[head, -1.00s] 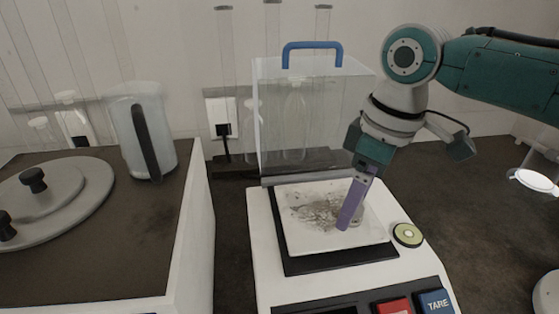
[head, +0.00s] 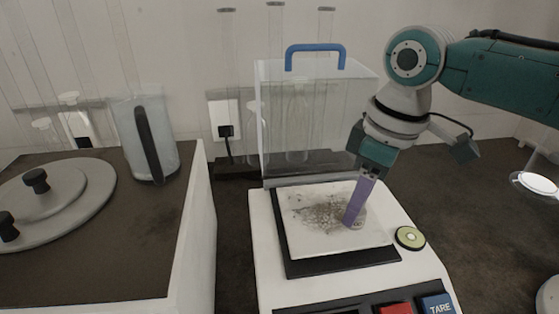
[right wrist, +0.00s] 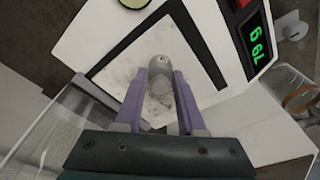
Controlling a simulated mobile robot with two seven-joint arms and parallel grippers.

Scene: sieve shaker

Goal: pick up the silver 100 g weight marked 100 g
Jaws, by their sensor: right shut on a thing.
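The silver weight (right wrist: 160,77) shows in the right wrist view as a small grey cylinder with a knob, between my right gripper's purple fingers. My right gripper (right wrist: 160,90) is shut on it from both sides. In the head view the right gripper (head: 351,222) points down onto the pale pan (head: 365,240) of the scale, and the fingers hide most of the weight. The weight is at or just above the pan; I cannot tell which. Its marking is too small to read. My left gripper is not in view.
The scale has a green round level (head: 410,237) and a TARE button (head: 437,303) at its front right. A clear cover with a blue handle (head: 315,48) stands behind the pan.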

